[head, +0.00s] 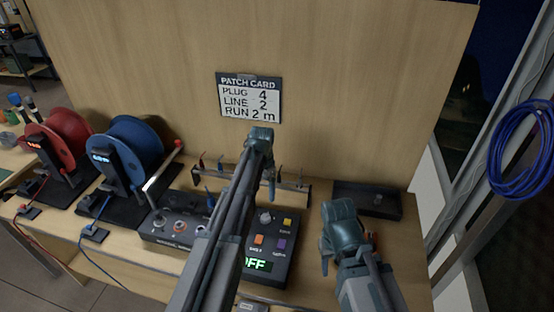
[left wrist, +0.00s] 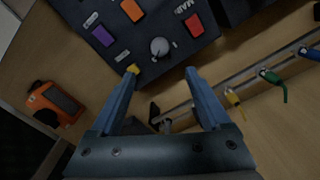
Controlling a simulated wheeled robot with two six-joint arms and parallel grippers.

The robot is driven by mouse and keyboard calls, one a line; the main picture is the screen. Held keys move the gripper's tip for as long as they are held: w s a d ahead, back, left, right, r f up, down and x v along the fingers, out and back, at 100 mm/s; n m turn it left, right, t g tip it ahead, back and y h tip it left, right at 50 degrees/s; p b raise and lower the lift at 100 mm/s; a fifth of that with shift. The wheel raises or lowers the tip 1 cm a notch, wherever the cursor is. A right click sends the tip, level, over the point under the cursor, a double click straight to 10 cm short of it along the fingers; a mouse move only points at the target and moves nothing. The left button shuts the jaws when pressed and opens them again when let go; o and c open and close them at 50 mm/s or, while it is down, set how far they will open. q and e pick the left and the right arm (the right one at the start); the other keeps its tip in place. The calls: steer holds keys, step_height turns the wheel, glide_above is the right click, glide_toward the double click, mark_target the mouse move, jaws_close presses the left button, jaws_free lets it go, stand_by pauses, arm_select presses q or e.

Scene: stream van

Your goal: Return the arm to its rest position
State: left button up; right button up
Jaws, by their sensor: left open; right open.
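My left gripper (head: 266,172) is open and empty in the head view, its arm reaching up the middle over the control box (head: 152,232) and in front of the peg rack. The left wrist view shows its two fingers (left wrist: 160,78) spread apart, with nothing between them. They hang over the bench near the knob (left wrist: 160,46) and yellow button of the box; I cannot tell the exact height. My right gripper (head: 334,240) is open at the right of the bench, beside the box, with its fingers partly hidden.
A low rack (head: 292,184) with several coloured plugs stands behind my left arm. A black tray (head: 362,200) is at the back right. A red reel (head: 68,140) and a blue reel (head: 140,148) stand left. An orange device (left wrist: 55,104) lies on the bench. A board rises behind.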

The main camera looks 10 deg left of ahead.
arm_select(q)
steer(key=s+d+f+n+b, duration=0.1)
steer(key=s+d, duration=0.3)
steer(key=s, duration=0.4)
steer(key=s+d+f+n+b, duration=0.1)
steer(key=s+d, duration=0.4)
steer(key=s, duration=0.3)
steer(key=s+d+f+y+b, duration=0.1)
steer(key=s+d, duration=0.3)
steer(key=s, duration=0.4)
steer(key=shift+s+d+n, duration=0.25)
steer(key=shift+n, duration=0.15)
arm_select(e)
step_height(320, 180, down, 3)
steer(key=shift+f, duration=0.15)
arm_select(q)
steer(key=shift+f, duration=0.1)
